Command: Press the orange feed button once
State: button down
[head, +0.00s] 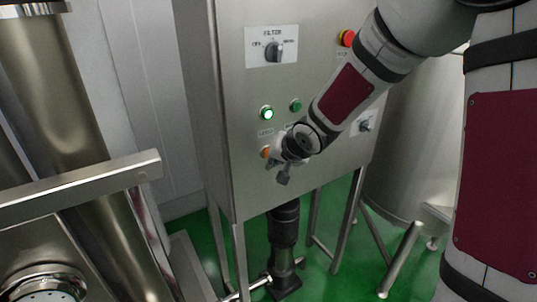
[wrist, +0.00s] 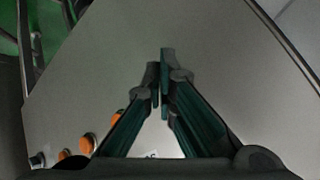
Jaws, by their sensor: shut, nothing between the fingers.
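An orange button (head: 266,152) sits low on the steel control cabinet, just left of my gripper (head: 283,178) in the head view. The orange buttons lie to one side of the fingers. Whether the fingertips touch the panel is unclear. My wrist hides part of the panel in the head view.
The cabinet (head: 232,60) also bears a filter selector knob (head: 274,50), a lit green button (head: 267,113), a darker green button (head: 296,105), a red stop button (head: 347,38) and another knob (head: 365,126). A metal rail (head: 80,183) stands at the left.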

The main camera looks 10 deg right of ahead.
jog(key=shift+w+a, duration=0.2)
jog(key=shift+w, duration=0.45)
dwell(0.7)
dwell(0.3)
jog(key=shift+s+d+p, duration=0.3)
jog(key=shift+s+p, duration=0.1)
jog(key=shift+s, duration=0.45)
jog(key=shift+s, duration=0.1)
jog(key=shift+s+d+p, duration=0.25)
jog(key=shift+s+p, duration=0.15)
jog(key=shift+s, duration=0.35)
jog(key=shift+s+d+p, duration=0.25)
jog(key=shift+s+p, duration=0.15)
jog(key=shift+s, duration=0.4)
jog(key=shift+s+d+p, duration=0.25)
jog(key=shift+s+p, duration=0.15)
jog(key=shift+s, duration=0.35)
